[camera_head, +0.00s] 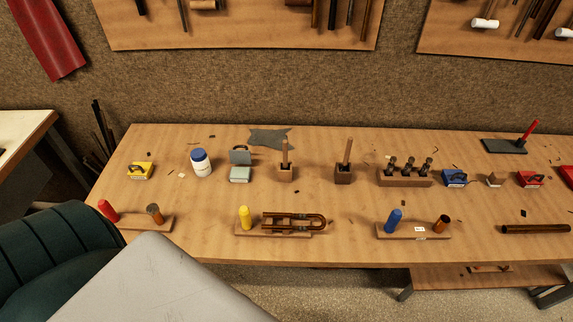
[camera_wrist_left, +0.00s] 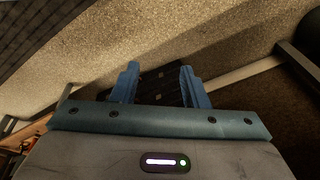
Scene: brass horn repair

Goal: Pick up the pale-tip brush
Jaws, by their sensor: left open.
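Two upright wooden brush handles stand in small block holders on the workbench in the head view. One handle (camera_head: 285,151) rises from a lighter brown block (camera_head: 285,175). The other handle (camera_head: 348,151), leaning slightly right, rises from a dark brown block (camera_head: 343,174). Their lower ends are hidden in the blocks, so I cannot tell which is the pale-tip brush. My left gripper (camera_wrist_left: 160,84) is open, with two blue fingers apart and nothing between them. It points at the floor, away from both brushes. My right gripper is not in view.
A green chair (camera_head: 60,255) stands at front left.

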